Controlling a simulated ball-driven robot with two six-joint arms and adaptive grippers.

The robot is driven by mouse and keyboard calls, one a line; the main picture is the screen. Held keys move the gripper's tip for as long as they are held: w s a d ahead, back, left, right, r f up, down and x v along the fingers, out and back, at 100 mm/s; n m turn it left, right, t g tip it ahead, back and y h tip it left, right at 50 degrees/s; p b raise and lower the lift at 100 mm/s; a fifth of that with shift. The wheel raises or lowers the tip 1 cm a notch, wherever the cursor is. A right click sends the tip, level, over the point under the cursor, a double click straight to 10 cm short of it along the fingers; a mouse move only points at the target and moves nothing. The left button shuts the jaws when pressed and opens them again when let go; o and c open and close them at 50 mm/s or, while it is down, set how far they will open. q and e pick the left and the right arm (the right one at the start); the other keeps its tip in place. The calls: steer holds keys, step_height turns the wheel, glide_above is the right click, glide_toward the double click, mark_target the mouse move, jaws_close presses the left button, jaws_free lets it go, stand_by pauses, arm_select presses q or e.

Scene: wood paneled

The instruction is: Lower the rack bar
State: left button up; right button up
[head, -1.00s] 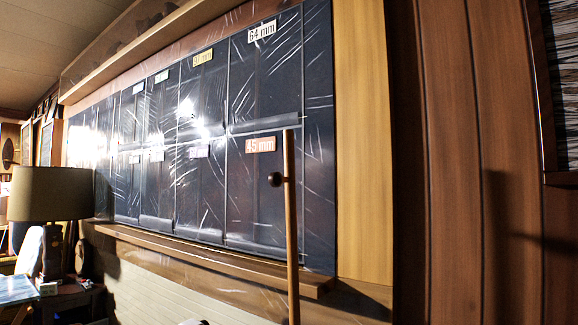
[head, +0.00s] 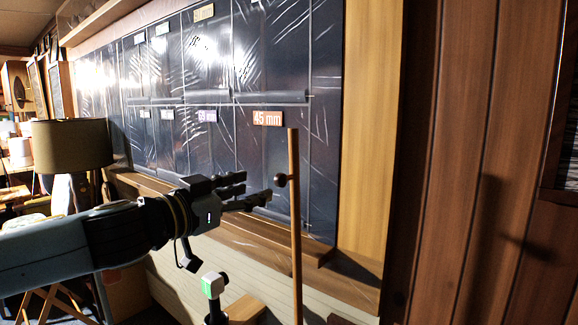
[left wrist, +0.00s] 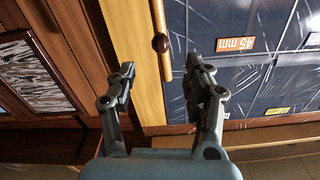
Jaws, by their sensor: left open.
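An upright wooden bar (head: 295,225) stands in front of the dark wall panels, with a small dark round knob (head: 281,180) on its left side near the top. The bar (left wrist: 160,18) and knob (left wrist: 160,43) also show in the left wrist view, between the lines of my fingers and beyond the tips. My left gripper (head: 258,188) is open and empty, its fingers pointing right at about knob height. A small gap shows between the fingertips and the knob. Its two fingers (left wrist: 161,68) stand apart in the left wrist view. My right gripper is not in view.
Dark panels with size labels, such as an orange 45 mm label (head: 268,118), cover the wall behind. A wooden ledge (head: 262,240) runs below them. A lamp (head: 72,147) stands at the left. Wood paneling (head: 470,150) fills the right.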

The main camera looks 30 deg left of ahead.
mark_target(276, 182)
arm_select(q)
steer(key=w, duration=0.7)
steer(key=w+b, duration=0.1)
steer(key=w, duration=0.2)
steer(key=shift+w+d+f, duration=0.1)
steer(key=shift+w+d, duration=0.25)
jaws_close()
